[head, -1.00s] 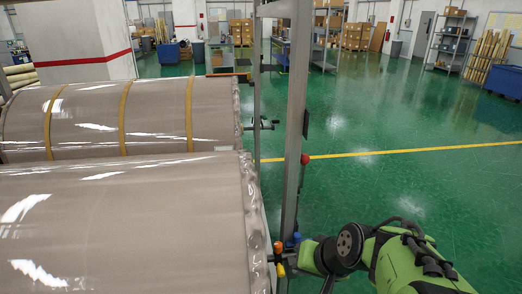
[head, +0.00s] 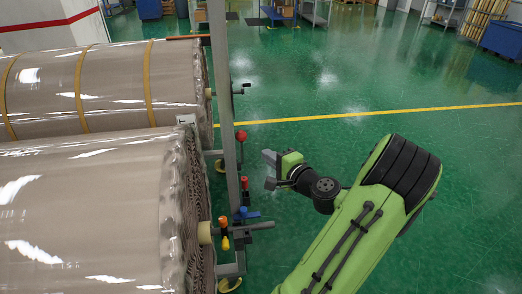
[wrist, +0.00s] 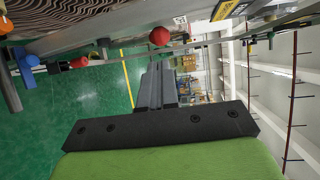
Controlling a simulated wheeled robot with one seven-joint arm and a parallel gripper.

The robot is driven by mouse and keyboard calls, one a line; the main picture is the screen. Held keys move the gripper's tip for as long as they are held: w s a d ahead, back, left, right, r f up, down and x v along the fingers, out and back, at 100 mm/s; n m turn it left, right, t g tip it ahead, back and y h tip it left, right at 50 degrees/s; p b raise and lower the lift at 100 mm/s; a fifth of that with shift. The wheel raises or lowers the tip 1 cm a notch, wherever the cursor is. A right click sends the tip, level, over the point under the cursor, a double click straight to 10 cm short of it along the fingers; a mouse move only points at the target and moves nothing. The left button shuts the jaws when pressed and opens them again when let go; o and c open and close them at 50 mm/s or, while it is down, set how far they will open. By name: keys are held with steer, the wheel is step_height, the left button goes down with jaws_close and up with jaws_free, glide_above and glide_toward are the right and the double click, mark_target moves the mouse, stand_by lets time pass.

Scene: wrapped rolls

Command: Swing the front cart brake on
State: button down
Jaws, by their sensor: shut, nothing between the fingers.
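The front cart carries the near wrapped roll (head: 85,205). Beside its upright post (head: 228,110) are a red ball knob (head: 241,135), a smaller red knob (head: 244,183), a blue handle (head: 246,214), an orange knob (head: 223,221) and a yellow piece (head: 225,243). I cannot tell for sure which is the brake. My gripper (head: 269,158) is right of the post, apart from the knobs. In the wrist view its fingers (wrist: 157,75) are shut and empty.
A second wrapped roll (head: 110,85) with yellow straps lies behind the first. A dark crank handle (head: 240,88) sticks out at its end. A yellow line (head: 380,113) crosses the green floor. The floor right of the carts is open. A blue bin (head: 503,38) stands far right.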

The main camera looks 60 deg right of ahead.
mark_target(244, 138)
steer(key=p+x, duration=0.2)
steer(key=x, duration=0.9)
steer(key=shift+d, duration=0.2)
steer(key=shift+r, duration=0.1)
